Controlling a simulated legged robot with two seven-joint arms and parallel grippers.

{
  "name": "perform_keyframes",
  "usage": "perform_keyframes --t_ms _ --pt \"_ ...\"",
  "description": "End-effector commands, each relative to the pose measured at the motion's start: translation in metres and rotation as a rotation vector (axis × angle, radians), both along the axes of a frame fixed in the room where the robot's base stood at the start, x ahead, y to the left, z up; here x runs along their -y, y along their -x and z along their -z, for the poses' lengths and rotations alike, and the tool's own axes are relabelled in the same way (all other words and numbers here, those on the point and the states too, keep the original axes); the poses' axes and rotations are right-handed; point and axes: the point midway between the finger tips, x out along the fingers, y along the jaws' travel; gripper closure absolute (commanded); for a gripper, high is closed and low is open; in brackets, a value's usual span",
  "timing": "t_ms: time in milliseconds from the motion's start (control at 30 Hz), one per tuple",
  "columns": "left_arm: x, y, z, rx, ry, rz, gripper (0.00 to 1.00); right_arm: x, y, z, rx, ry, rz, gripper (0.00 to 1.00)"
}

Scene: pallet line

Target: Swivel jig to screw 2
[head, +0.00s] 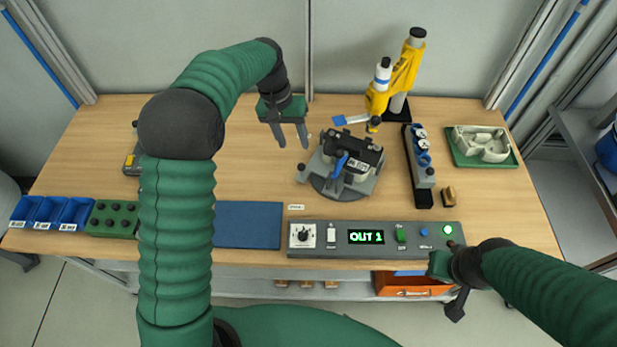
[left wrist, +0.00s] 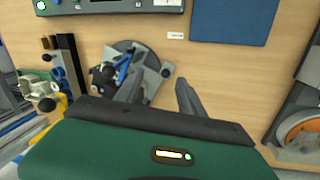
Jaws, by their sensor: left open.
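The swivel jig (head: 351,151) stands on a round grey turntable (head: 325,184) in the middle of the bench, with a dark block on top, a blue lever (head: 340,166) and a small labelled plate. My left gripper (head: 292,140) is open and empty, above the bench to the upper left of the jig and apart from it. In the left wrist view the jig (left wrist: 104,76) is partly hidden behind one finger of my left gripper (left wrist: 160,92). My right gripper (head: 452,290) hangs at the front edge, low right; its jaws do not show clearly.
A yellow screwdriver stand (head: 404,73) rises behind the jig. A dark rack (head: 414,175) and a green tray (head: 511,161) are to the right. The control panel (head: 375,250) reads "OUT 1". A blue mat (head: 247,225) and blue bins (head: 48,212) lie left.

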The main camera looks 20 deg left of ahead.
Motion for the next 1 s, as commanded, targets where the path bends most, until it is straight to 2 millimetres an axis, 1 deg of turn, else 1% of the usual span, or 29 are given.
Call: perform_keyframes --t_ms 33,67,133,167,200,300,367,400,467,567,633,767,1000 --pt "-0.001 0.000 0.000 0.000 0.001 0.000 0.55 0.000 0.000 0.000 0.000 0.000 0.000 1.00" --pt "0.000 0.000 0.001 0.000 -0.001 -0.001 0.59 0.000 0.000 0.001 0.000 0.000 0.000 1.00" --pt "0.006 0.004 0.010 0.002 -0.035 -0.023 0.68 0.000 0.000 0.010 0.000 0.000 0.000 1.00" --pt "0.010 0.007 0.017 0.009 -0.067 -0.046 0.72 0.000 0.000 0.017 0.000 0.000 0.000 1.00" --pt "0.018 0.013 0.027 0.024 -0.119 -0.086 0.77 0.000 0.000 0.029 0.000 0.000 0.000 1.00" --pt "0.035 0.030 0.045 0.110 -0.231 -0.219 0.90 0.000 0.000 0.056 -0.001 0.000 0.000 1.00" --pt "0.043 0.038 0.050 0.168 -0.263 -0.287 0.98 0.000 0.001 0.067 -0.001 0.000 0.000 1.00" --pt "0.046 0.043 0.052 0.201 -0.271 -0.324 1.00 0.000 0.000 0.071 -0.001 0.000 0.000 1.00" --pt "0.050 0.047 0.052 0.231 -0.274 -0.360 1.00 0.000 0.000 0.073 -0.001 0.000 0.000 1.00" --pt "0.050 0.046 0.054 0.243 -0.274 -0.383 1.00 0.000 0.000 0.069 0.000 0.000 0.000 1.00" --pt "0.048 0.043 0.062 0.240 -0.275 -0.383 1.00 0.000 0.000 0.067 0.000 0.000 0.000 1.00" --pt "0.045 0.036 0.087 0.237 -0.276 -0.383 1.00 0.000 0.000 0.066 0.000 0.000 0.000 1.00" --pt "0.038 0.023 0.137 0.237 -0.275 -0.383 1.00 0.000 0.000 0.062 0.000 0.000 0.000 1.00"
